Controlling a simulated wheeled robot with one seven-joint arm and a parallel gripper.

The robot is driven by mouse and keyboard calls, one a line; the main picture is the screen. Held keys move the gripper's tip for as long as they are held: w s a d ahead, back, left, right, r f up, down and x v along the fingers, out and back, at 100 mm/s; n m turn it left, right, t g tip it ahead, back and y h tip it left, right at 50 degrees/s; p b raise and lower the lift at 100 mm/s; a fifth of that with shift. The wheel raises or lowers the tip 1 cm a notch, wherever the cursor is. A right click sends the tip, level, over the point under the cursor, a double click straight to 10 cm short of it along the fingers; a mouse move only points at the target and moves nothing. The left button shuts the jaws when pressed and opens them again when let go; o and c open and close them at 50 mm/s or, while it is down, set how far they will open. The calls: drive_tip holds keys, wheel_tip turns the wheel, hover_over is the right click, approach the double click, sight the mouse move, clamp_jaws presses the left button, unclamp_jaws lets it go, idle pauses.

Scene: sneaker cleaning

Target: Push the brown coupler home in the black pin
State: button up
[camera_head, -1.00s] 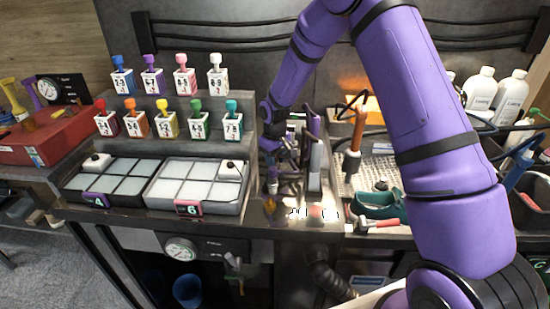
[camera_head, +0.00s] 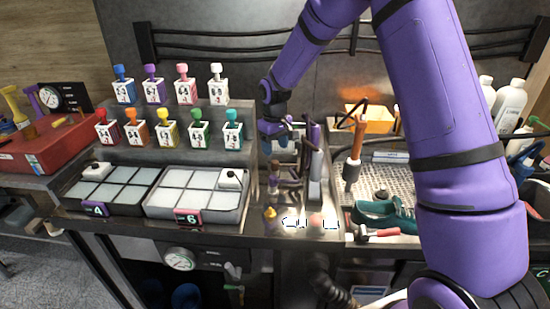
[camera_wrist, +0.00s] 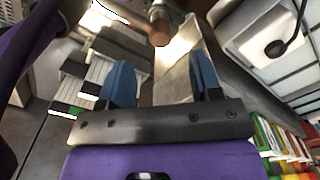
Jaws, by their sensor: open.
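The brown coupler (camera_wrist: 160,38) shows at the top of the wrist view, beyond my fingertips, with a grey collar behind it. In the head view a small brown upright piece (camera_head: 274,170), apparently the coupler, stands on the counter's metal strip, right of the white-celled trays. My gripper (camera_wrist: 162,82) has two blue fingers spread apart with nothing between them. In the head view my gripper (camera_head: 275,130) is above and behind the brown piece, apart from it. I cannot make out the black pin, nor how deep the coupler sits.
Tall dark and grey uprights (camera_head: 315,165) stand close right of the brown piece. A stepped rack of stamp bottles (camera_head: 198,130) and tray 6 (camera_head: 190,200) are on the left. A teal shoe (camera_head: 385,215) lies on the right. A yellow-tipped piece (camera_head: 270,215) is near the front edge.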

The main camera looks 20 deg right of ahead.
drive_tip(key=shift+r, duration=1)
drive_tip(key=shift+r, duration=0.15)
drive_tip(key=s+d+r+m+t, duration=0.1)
drive_tip(key=s+d+r, duration=0.1)
drive_tip(key=s+r, duration=0.65)
drive_tip(key=s+d+r+m+t, duration=0.1)
drive_tip(key=s+d+r, duration=0.1)
drive_tip(key=s+r, duration=0.65)
drive_tip(key=s+d+r+m+t, duration=0.1)
drive_tip(key=s+r, duration=0.2)
drive_tip(key=s, duration=0.8)
drive_tip(key=s+d+r+m+t, duration=0.1)
drive_tip(key=s+d+r+t, duration=0.1)
drive_tip(key=s, duration=0.9)
drive_tip(key=shift+r+m, duration=0.3)
drive_tip(key=shift+r, duration=0.45)
